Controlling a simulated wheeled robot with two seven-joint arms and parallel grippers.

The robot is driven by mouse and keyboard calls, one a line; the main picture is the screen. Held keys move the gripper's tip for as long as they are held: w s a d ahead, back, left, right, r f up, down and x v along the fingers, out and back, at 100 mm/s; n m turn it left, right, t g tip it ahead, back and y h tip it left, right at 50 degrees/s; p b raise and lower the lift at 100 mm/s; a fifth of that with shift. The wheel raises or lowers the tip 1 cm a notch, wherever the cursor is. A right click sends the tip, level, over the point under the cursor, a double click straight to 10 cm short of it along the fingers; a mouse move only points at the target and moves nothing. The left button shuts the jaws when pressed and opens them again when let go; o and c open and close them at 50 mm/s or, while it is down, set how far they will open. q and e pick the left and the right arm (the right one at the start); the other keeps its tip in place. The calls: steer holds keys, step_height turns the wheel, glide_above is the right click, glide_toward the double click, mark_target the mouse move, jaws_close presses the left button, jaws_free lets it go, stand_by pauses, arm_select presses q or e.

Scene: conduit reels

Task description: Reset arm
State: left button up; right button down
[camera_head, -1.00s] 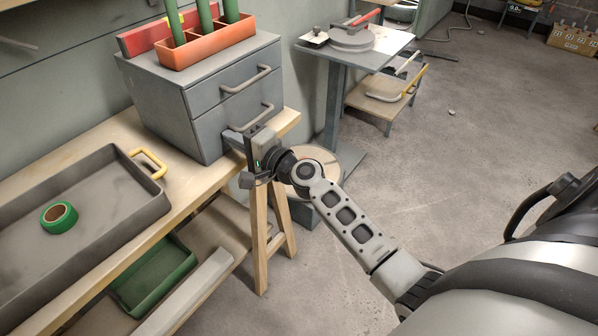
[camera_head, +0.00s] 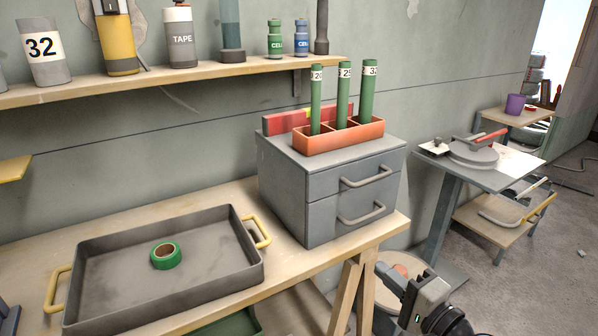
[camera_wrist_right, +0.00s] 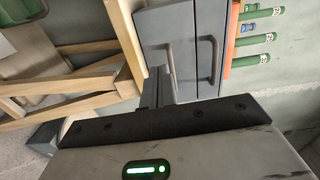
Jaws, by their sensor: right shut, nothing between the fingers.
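My right gripper (camera_head: 398,278) shows at the bottom of the head view, in front of the bench's right end and below the drawer unit. It is shut and empty. The right wrist view shows its fingers (camera_wrist_right: 157,88) close together, pointing toward the grey drawer unit (camera_wrist_right: 195,40). In the head view the grey two-drawer unit (camera_head: 283,190) stands on the wooden bench (camera_head: 200,205), and both drawers look closed. I cannot tell from the head view how far the fingertips are from the handles. My left gripper is out of view.
A grey tray (camera_head: 252,272) with yellow handles holds a green tape roll (camera_head: 165,256). An orange holder (camera_head: 340,138) with green tubes sits on the drawer unit. A wall shelf (camera_head: 160,82) carries bottles. A side table (camera_head: 487,178) stands right, with floor beyond.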

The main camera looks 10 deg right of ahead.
steer(key=s+a+f+n+g+h+p, duration=0.1)
steer(key=s+a+f+n+g, duration=0.2)
steer(key=s+a+f+n, duration=0.2)
steer(key=s+a+f+n+g+h+p, duration=0.1)
steer(key=s+a+f+n+g, duration=0.2)
steer(key=s+f+n, duration=0.4)
steer(key=s+a+n, duration=0.1)
steer(key=s+n, duration=0.2)
steer(key=shift+s+a+n+h, duration=0.25)
steer(key=shift+a+n+h, duration=0.15)
